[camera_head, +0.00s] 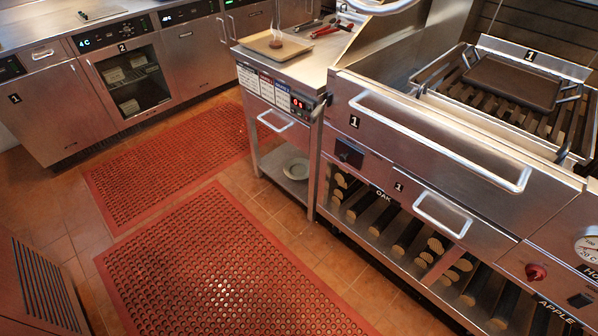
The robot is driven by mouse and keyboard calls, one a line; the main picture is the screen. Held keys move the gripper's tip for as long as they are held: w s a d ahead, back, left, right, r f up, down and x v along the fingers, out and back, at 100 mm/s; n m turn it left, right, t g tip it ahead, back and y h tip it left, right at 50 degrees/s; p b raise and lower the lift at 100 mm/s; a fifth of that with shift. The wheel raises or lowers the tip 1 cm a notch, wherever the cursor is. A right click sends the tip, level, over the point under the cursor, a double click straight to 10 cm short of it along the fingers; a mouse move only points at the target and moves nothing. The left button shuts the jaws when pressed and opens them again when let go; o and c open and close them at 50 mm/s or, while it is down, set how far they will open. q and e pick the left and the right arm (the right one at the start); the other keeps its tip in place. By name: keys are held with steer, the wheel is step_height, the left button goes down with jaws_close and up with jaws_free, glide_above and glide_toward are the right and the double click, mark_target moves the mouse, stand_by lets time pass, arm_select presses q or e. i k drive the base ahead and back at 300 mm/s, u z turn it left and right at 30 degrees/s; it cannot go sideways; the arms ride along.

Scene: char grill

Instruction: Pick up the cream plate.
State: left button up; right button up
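A round, pale cream-grey plate (296,168) lies on the lower shelf of the narrow steel cart, under its drawer. The cart's body and front leg frame it, and it looks empty. A tan rectangular tray (258,47) lies on top of the same cart and holds a small brown item (276,40). Neither of my grippers shows in the head view, so nothing is seen held.
A steel grill (420,160) with log shelves below stands right of the cart. Red-handled tools (328,31) lie on the cart top. Perforated red mats (220,260) cover the tiled floor in front. Steel counter units (60,100) line the back left.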

mark_target(297, 168)
steer(key=u, duration=1.2)
steer(key=i, duration=1.5)
steer(key=z, duration=2.75)
